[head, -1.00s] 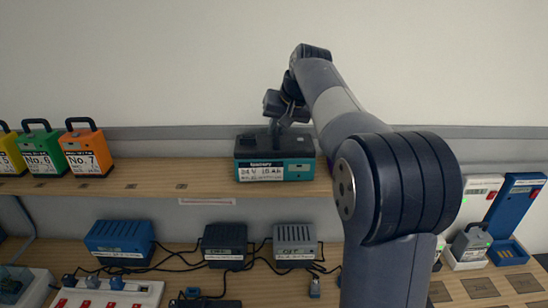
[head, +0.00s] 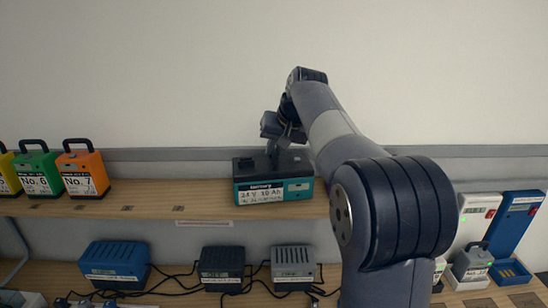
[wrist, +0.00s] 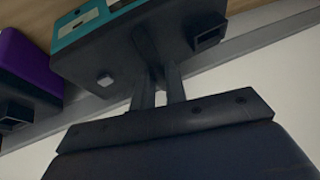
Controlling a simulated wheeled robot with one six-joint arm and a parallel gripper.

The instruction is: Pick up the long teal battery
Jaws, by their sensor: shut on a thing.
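My gripper (head: 272,150) reaches down onto the battery's top from above. Its two fingers (wrist: 158,88) show in the wrist view, close together against the black top and shut on the battery. The part between the fingertips is mostly hidden.
Green (head: 38,172) and orange (head: 83,173) handled batteries stand at the left of the shelf (head: 160,195). A purple thing (wrist: 25,65) shows in the wrist view. Below are blue (head: 115,262), black and grey (head: 293,262) boxes with cables. The shelf right beside the orange battery is clear.

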